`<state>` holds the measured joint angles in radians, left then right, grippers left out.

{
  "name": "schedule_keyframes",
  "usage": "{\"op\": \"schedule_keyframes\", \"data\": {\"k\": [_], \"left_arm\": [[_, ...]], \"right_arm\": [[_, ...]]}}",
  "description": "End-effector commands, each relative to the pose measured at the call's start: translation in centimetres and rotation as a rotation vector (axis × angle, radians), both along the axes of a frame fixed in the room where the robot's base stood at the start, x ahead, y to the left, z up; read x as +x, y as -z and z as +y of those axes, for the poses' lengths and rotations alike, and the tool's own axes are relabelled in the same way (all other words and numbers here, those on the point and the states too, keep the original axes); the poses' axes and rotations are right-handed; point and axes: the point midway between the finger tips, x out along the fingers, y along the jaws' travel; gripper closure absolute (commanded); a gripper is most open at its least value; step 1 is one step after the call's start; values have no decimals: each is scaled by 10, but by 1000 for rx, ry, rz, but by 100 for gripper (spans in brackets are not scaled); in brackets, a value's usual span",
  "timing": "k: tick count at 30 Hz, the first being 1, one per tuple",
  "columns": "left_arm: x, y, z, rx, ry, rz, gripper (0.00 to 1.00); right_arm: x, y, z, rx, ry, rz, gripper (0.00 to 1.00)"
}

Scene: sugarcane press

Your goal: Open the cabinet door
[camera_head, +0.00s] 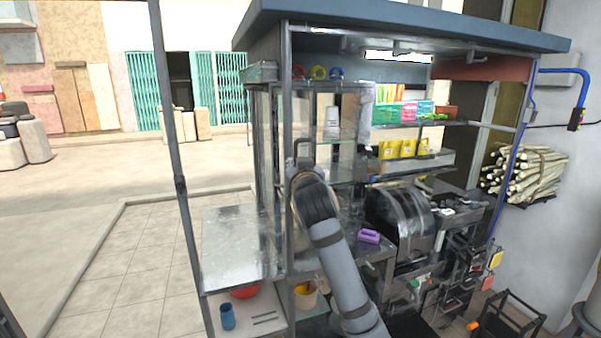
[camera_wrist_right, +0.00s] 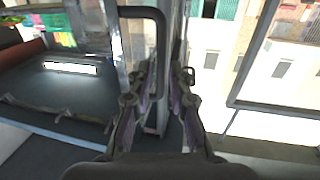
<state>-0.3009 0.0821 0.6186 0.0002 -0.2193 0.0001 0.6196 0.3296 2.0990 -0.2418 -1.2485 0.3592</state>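The glass-sided cabinet (camera_head: 265,130) with a dark metal frame stands at the left of the stall. A dark bar handle (camera_head: 303,140) shows just above my right wrist in the head view. In the right wrist view the U-shaped handle (camera_wrist_right: 160,40) is in front of my right gripper (camera_wrist_right: 160,88). The two fingers are spread apart, with the handle's lower part between them in the picture; I cannot tell if they touch it. In the head view the wrist hides the fingers. The door looks shut, though its edges are unclear. My left gripper is not in view.
A metal counter (camera_head: 230,240) lies left of the cabinet. Shelves with yellow packets (camera_head: 405,149) and a dark press machine (camera_head: 400,220) stand to the right. A purple object (camera_head: 369,236) lies near my arm.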

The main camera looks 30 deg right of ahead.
Motion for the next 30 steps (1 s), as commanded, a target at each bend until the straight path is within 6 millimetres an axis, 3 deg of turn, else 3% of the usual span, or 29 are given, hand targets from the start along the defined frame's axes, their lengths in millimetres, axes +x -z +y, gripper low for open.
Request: {"op": "schedule_keyframes", "data": {"k": [6,12,30], "left_arm": [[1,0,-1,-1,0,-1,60],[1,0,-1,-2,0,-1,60],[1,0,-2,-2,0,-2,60]], "right_arm": [[-48,0,23,3,-2,-1,81],[-72,0,34,1,-1,0,81],[-74,3,35,0,0,7,81]]}}
